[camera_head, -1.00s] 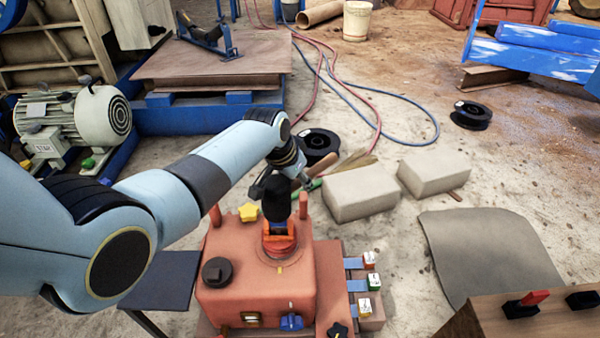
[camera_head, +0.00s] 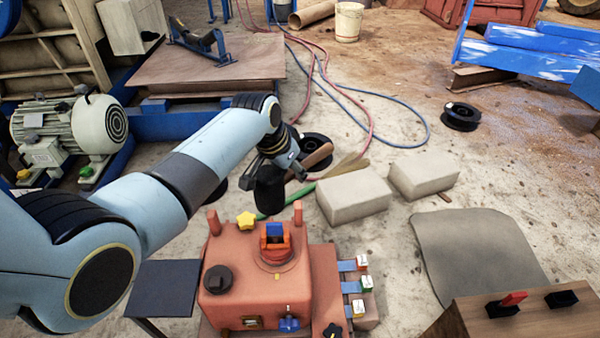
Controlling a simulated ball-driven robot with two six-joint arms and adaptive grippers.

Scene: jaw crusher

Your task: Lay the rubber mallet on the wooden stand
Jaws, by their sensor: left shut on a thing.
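The rubber mallet has a black head (camera_head: 268,192) and a brown wooden handle (camera_head: 318,157). My left gripper (camera_head: 287,168) is shut on the mallet and holds it in the air beyond the red machine box. The black head hangs lower left of the gripper and the handle sticks out to the right. The fingers are small and partly hidden. A wooden stand (camera_head: 470,318) is at the lower right, cut off by the frame edge, well apart from the mallet. My right gripper is not in view.
Black holders (camera_head: 562,298) and a red piece (camera_head: 513,298) are on the stand. Two pale blocks (camera_head: 355,197) lie on the floor.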

